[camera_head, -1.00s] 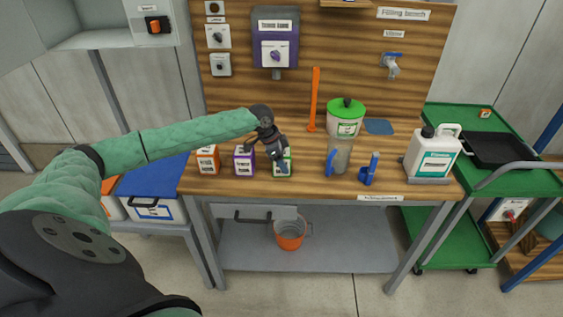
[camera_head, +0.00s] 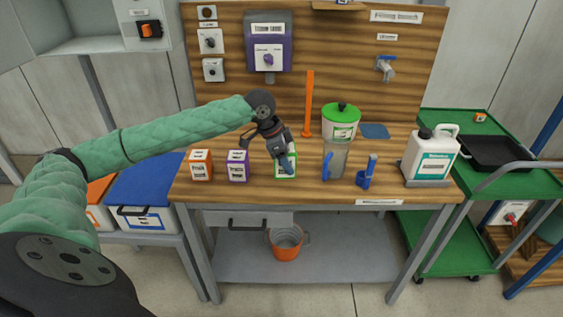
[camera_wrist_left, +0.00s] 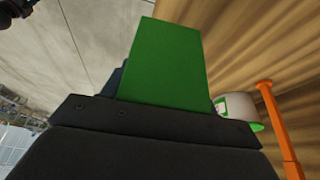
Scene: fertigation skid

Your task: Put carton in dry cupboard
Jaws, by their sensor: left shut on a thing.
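My left gripper (camera_head: 284,157) is shut on a small white carton with green edges (camera_head: 287,172). It holds the carton at or just above the wooden bench top, right of the other cartons; I cannot tell if the carton touches the bench. The carton's plain green face (camera_wrist_left: 163,62) fills the middle of the left wrist view, beyond the dark gripper body. An orange carton (camera_head: 201,165) and a purple carton (camera_head: 238,166) stand to its left. A pale grey open cupboard (camera_head: 88,33) is at the upper left; no label on it is readable. My right gripper is out of view.
On the bench (camera_head: 330,192) stand a clear jug (camera_head: 335,160), a blue holder (camera_head: 367,172), a green-lidded tub (camera_head: 340,122), an orange upright bar (camera_head: 308,105) and a white canister (camera_head: 430,155). A blue-lidded box (camera_head: 150,184) is at left, a green trolley (camera_head: 480,180) at right.

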